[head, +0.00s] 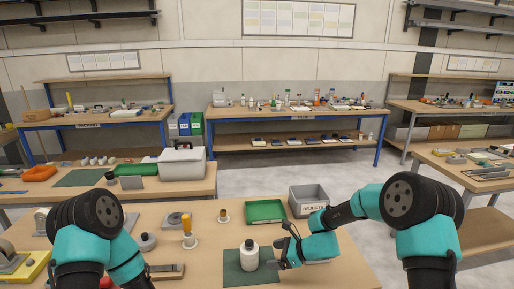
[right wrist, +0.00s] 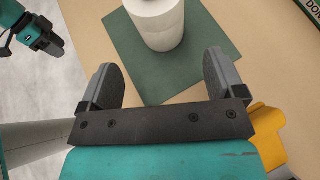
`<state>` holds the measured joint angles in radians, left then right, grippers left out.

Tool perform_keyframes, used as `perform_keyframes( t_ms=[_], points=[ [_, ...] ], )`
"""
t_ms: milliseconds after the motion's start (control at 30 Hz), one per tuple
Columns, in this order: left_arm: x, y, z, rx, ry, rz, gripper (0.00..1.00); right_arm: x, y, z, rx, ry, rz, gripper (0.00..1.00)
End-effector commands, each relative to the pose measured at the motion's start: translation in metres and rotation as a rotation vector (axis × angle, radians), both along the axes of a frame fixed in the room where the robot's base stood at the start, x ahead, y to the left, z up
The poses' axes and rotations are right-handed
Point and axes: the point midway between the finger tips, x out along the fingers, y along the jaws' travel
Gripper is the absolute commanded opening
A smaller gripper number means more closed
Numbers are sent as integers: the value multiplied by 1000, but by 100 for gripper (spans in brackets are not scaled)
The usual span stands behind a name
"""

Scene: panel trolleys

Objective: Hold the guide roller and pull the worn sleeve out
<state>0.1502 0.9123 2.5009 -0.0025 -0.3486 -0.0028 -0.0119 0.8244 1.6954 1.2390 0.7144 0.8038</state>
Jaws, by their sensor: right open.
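A white cylinder (head: 249,262), which looks like the guide roller, stands upright on a dark green mat (head: 232,276) in the head view. It has a narrower, darker top. In the right wrist view the white cylinder (right wrist: 158,22) stands on the mat (right wrist: 212,40) just beyond my fingers; I cannot tell the worn sleeve apart from the roller body. My right gripper (right wrist: 160,85) is open and empty, its fingers short of the cylinder. In the head view it is right of the cylinder. My left gripper (right wrist: 54,44) seems to show at the right wrist view's upper left; its jaws are unclear.
A grey bin marked REJECTS (head: 309,199) and a green tray (head: 265,211) stand behind the mat. An orange-handled tool (head: 188,238) and a grey round part (head: 147,242) are to the left. A yellow object (right wrist: 268,130) lies beside my right gripper.

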Motion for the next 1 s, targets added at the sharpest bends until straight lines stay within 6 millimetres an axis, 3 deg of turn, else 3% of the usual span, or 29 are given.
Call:
perform_keyframes(
  t_ms=[533,1000],
  points=[
    [0,0,0,0,0,0,43,2,6,-3,2,2,0,89],
    [0,0,0,0,0,0,43,15,48,-28,0,1,0,89]
  ],
)
